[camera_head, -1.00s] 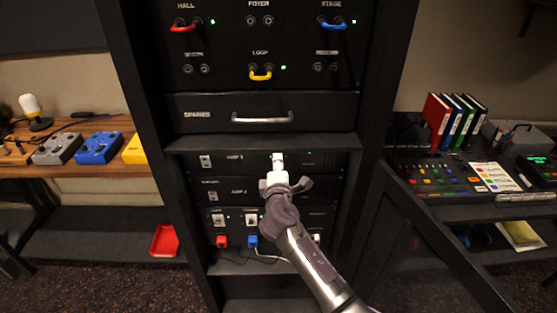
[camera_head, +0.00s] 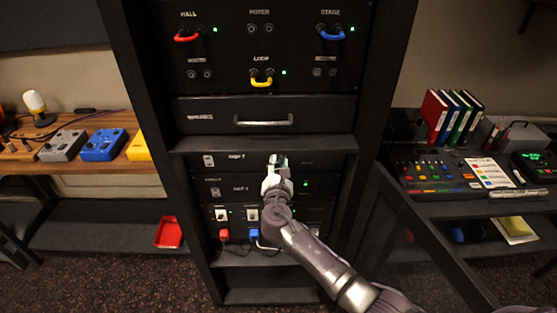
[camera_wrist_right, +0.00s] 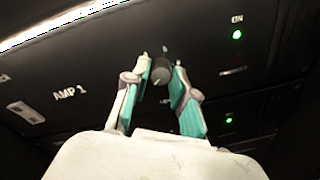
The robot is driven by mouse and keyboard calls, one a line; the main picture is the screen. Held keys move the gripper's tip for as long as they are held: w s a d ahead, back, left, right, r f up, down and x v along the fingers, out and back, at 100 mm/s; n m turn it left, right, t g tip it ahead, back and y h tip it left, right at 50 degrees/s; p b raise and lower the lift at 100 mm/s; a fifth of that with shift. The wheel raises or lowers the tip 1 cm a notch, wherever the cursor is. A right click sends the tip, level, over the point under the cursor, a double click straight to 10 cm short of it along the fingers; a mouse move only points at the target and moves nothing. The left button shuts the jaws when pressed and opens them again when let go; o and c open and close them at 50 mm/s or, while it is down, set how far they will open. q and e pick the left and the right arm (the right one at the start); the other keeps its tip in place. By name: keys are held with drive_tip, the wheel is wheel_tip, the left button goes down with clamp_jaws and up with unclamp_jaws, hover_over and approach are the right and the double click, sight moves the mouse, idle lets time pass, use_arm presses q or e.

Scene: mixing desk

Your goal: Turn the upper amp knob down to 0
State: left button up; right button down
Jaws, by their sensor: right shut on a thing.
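The upper amp, AMP 1 (camera_head: 228,163), is a black panel in the rack below the drawer. Its round dark knob (camera_wrist_right: 161,72) shows in the right wrist view, between the fingertips of my right gripper (camera_wrist_right: 163,75). The gripper's teal-padded fingers are shut on the knob, one on each side. In the head view my right gripper (camera_head: 278,162) reaches the middle of the panel and hides the knob. A small "0" mark is visible just above the knob in the wrist view. My left gripper is not in view.
AMP 2 (camera_head: 226,188) sits directly below, partly behind my right arm. A closed drawer (camera_head: 317,114) with a metal handle is above. A green ON light (camera_wrist_right: 237,35) glows right of the knob. A mixer (camera_head: 432,171) stands on the right desk.

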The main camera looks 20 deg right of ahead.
drive_tip(key=shift+n+p, duration=0.75)
drive_tip(key=shift+n, duration=1.15)
drive_tip(key=shift+f, duration=0.1)
drive_tip(key=c, duration=0.9)
unclamp_jaws()
drive_tip(key=shift+c, duration=0.2)
drive_tip(key=shift+s, duration=0.1)
drive_tip(key=v, duration=1.2)
drive_tip(key=shift+f, duration=0.1)
